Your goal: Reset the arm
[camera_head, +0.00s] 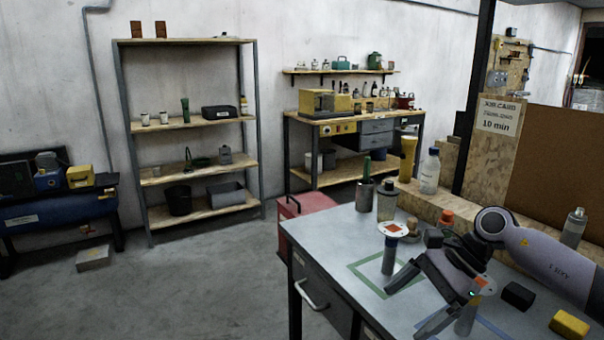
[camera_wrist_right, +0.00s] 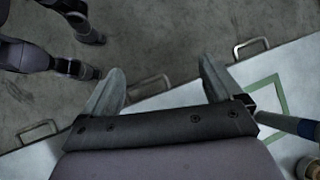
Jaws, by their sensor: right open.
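My right arm (camera_head: 550,255) comes in from the right over the grey workbench (camera_head: 335,235). My right gripper (camera_head: 405,311) is open, with its two fingers apart and pointing down-left over the bench. In the right wrist view the gripper (camera_wrist_right: 162,85) has nothing between its fingers. The bench edge and grey floor show beyond the fingers. A blue-grey upright cylinder (camera_head: 389,256) under a white disc with an orange mark (camera_head: 394,229) stands close to the gripper. My left gripper does not show clearly in either view.
On the bench are a green taped square (camera_head: 362,266), a grey canister (camera_head: 387,204), a black block (camera_head: 518,295) and a yellow block (camera_head: 569,324). A clear bottle (camera_head: 430,172) stands behind. A red box (camera_head: 304,207) is beside the bench.

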